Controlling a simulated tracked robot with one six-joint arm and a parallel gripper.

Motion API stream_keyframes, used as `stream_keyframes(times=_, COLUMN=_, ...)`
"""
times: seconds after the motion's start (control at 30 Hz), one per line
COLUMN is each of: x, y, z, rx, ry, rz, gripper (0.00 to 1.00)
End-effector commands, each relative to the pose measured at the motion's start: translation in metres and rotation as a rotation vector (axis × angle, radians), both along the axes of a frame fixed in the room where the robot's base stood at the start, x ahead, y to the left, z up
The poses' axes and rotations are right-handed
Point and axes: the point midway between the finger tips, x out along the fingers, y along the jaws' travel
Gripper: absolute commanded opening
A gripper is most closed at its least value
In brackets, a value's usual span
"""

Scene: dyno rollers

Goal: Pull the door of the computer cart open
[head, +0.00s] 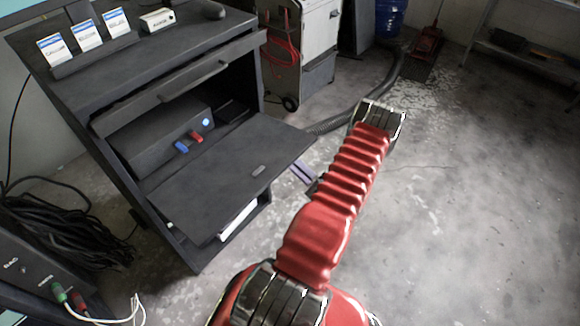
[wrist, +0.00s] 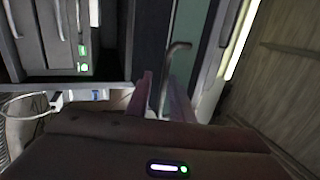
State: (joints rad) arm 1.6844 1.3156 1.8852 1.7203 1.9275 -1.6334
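The dark computer cart (head: 180,205) stands at left in the head view. A flat dark panel (head: 225,185) juts out from its front; I cannot tell whether this is the door or a shelf. My gripper's pale fingers (head: 303,172) show partly beside the panel's right end, mostly hidden by my red arm. In the wrist view my gripper (wrist: 162,98) has its two fingers apart. Contact with the handle is not clear.
Inside the cart is a dark box (head: 160,140) with a blue light and red and blue plugs. A hose (head: 365,105) lies behind my arm. Cables (head: 75,225) lie at left. The concrete floor (head: 470,220) at right is clear.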

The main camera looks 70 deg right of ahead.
Motion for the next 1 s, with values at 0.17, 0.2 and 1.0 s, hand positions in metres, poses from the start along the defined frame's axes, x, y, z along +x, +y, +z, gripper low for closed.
stream_keyframes(times=0.17, x=-0.002, y=-0.001, z=0.002, rx=-0.003, ry=-0.004, rz=-0.005, gripper=0.26)
stream_keyframes(times=0.2, x=-0.002, y=-0.001, z=0.002, rx=-0.003, ry=-0.004, rz=-0.005, gripper=0.26)
stream_keyframes(times=1.0, x=-0.075, y=0.021, z=-0.028, rx=0.001, ry=-0.002, rz=-0.008, gripper=0.26)
